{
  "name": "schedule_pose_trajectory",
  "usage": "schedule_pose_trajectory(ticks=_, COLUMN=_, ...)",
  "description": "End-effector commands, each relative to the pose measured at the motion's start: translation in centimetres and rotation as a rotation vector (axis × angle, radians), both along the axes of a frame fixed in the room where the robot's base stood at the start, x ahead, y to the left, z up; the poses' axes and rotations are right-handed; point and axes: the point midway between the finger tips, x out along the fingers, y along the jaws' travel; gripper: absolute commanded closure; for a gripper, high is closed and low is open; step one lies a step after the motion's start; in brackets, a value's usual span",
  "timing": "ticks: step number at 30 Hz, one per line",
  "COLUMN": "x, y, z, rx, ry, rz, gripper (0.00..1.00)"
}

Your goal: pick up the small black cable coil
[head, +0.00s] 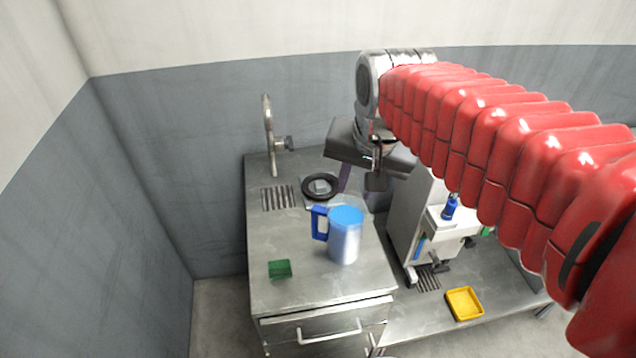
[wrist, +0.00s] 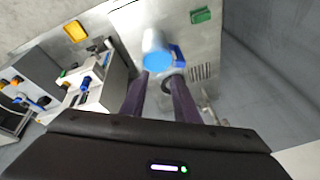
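The small black cable coil (head: 307,188) lies flat as a dark ring near the back of the metal counter, around or on a small pale piece. In the wrist view the coil (wrist: 167,86) is small, beyond the fingertips, and partly hidden by the right finger. My gripper (head: 360,188) is above the counter, to the right of the coil in the head view. Its two purple fingers stand apart with nothing between them, and it also shows in the wrist view (wrist: 160,84).
A clear pitcher with blue handle and lid (head: 344,243) stands in front of the coil. A green block (head: 280,269) lies at the counter's front. A white machine (head: 405,225) and yellow tray (head: 464,304) are right.

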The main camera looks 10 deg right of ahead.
Motion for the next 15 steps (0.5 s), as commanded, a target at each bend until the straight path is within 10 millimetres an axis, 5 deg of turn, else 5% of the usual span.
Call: schedule_pose_trajectory(ticks=15, x=10.0, y=0.3, z=-1.5, rx=0.109, ry=0.128, rz=-0.381, gripper=0.72)
